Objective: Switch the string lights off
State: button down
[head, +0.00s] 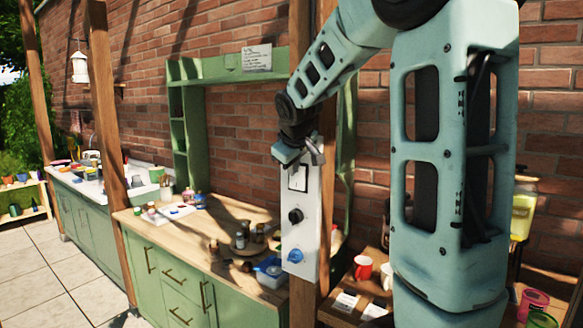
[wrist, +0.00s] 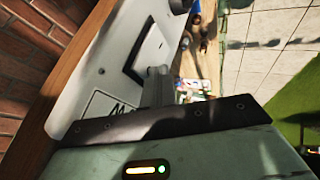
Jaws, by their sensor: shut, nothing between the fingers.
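A white control panel (head: 302,238) is mounted on a wooden post. It carries a white rocker switch in a black frame (head: 298,178), a black knob (head: 295,216) below it and a blue knob (head: 295,255) lower down. My gripper (head: 316,156) is shut and empty at the panel's upper end, just above the switch. In the wrist view the closed fingertips (wrist: 158,72) are beside the edge of the white rocker switch (wrist: 150,47); I cannot tell whether they touch it. A partly hidden printed label (wrist: 105,104) lies beside the fingers. No string lights are visible.
The wooden post (head: 327,255) stands right behind the panel. A green counter with a wooden top (head: 160,225) holds jars and small items to the left. A red mug (head: 362,267) and a white mug (head: 387,275) stand on a lower shelf to the right. A brick wall (head: 240,115) is behind.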

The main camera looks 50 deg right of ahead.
jog(key=shift+r, duration=0.15)
jog(key=shift+r+p, duration=0.55)
jog(key=shift+r, duration=0.15)
